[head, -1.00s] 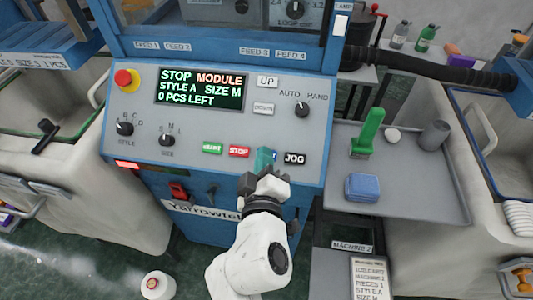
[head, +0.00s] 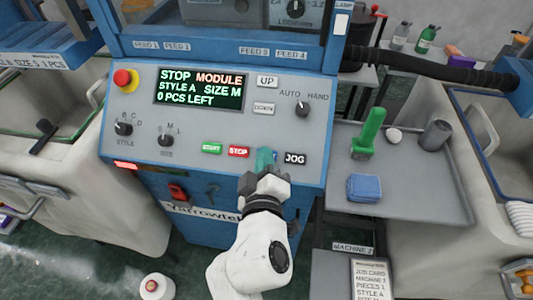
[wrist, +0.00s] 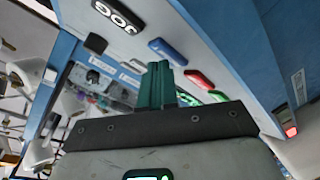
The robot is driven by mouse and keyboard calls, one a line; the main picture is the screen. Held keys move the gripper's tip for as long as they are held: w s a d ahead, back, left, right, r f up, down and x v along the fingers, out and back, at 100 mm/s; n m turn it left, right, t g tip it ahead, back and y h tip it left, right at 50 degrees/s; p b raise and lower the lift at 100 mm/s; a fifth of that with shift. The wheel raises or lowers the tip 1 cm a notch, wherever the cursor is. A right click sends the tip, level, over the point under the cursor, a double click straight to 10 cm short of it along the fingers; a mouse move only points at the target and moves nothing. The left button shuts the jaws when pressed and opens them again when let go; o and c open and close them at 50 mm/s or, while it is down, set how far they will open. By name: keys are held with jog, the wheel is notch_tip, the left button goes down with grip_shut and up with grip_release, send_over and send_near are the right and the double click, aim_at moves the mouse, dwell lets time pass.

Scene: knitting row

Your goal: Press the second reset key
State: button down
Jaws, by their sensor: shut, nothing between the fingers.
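A blue key (wrist: 167,52) sits on the sloping grey control panel, between the red STOP key (head: 238,151) and the black JOG key (head: 295,158). Its label is not readable. In the head view it is mostly hidden behind my gripper (head: 265,158). My gripper's teal fingers are shut and empty, and they point up at the panel at the blue key's place in the row. In the wrist view the fingers (wrist: 158,85) lie just below the blue key in the picture. I cannot tell whether they touch it.
The green START key (head: 211,147) is left of STOP. The display (head: 199,88) reads STOP MODULE, STYLE A, SIZE M, 0 PCS LEFT. A red emergency knob (head: 124,78) is at upper left.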

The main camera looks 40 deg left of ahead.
dwell(0.6)
jog(key=shift+s+d+r+p, duration=0.25)
jog(key=shift+s+r+p, duration=0.1)
jog(key=shift+r+p, duration=0.2)
jog(key=s+r+p, duration=0.1)
jog(key=d+r+p, duration=0.1)
jog(key=s+r+p, duration=0.1)
jog(key=shift+s+d+r+p, duration=0.3)
jog(key=shift+s+r+p, duration=0.05)
jog(key=shift+r, duration=0.05)
dwell(1.0)
